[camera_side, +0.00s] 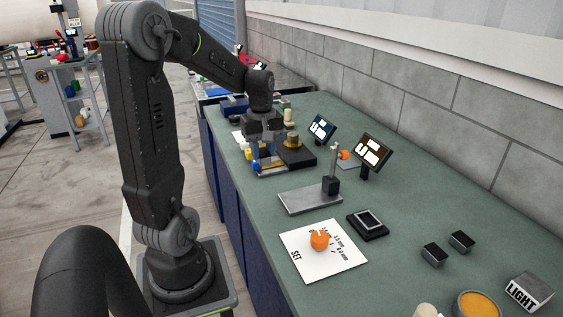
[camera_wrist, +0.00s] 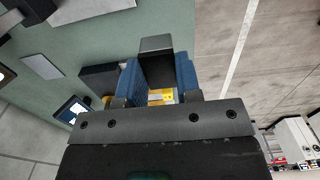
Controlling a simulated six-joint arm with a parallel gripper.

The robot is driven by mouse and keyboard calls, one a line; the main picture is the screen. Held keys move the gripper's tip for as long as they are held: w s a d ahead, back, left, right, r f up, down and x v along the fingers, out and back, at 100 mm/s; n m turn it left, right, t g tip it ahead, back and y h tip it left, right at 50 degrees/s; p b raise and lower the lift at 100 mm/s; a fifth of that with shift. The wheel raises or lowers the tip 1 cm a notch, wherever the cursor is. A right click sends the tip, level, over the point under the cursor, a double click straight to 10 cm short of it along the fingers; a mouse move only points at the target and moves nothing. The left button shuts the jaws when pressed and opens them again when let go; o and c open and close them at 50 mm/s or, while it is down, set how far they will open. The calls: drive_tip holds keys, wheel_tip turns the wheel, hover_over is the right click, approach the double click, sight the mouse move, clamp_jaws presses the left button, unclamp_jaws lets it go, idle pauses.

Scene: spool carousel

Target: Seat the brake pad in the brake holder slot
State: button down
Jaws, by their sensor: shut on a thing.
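My gripper (camera_side: 265,147) is low over the far part of the green bench, pointing down. In the side view my gripper covers this spot.
Beside my gripper stands a black box with a brass-coloured knob (camera_side: 292,139). Small yellow and blue pieces (camera_side: 255,165) stand close in front. Two tilted displays (camera_side: 371,152), a grey stand (camera_side: 310,199) and a white card with an orange knob (camera_side: 319,239) are nearer the camera.

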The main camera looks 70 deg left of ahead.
drive_tip(key=shift+s+a+r, duration=0.35)
drive_tip(key=shift+s+r, duration=0.05)
drive_tip(key=shift+s, duration=0.1)
drive_tip(key=w+d, duration=0.5)
drive_tip(key=w, duration=0.4)
hover_over(368, 223)
drive_tip(key=f, duration=0.6)
drive_tip(key=shift+s+a+f, duration=0.1)
drive_tip(key=shift+s+a, duration=0.1)
drive_tip(key=shift+a, duration=0.2)
drive_tip(key=shift+w+d+f, duration=0.2)
drive_tip(key=shift+d+f, duration=0.15)
drive_tip(key=shift+f, duration=1.9)
drive_tip(key=shift+f, duration=0.1)
drive_tip(key=c, duration=0.8)
unclamp_jaws()
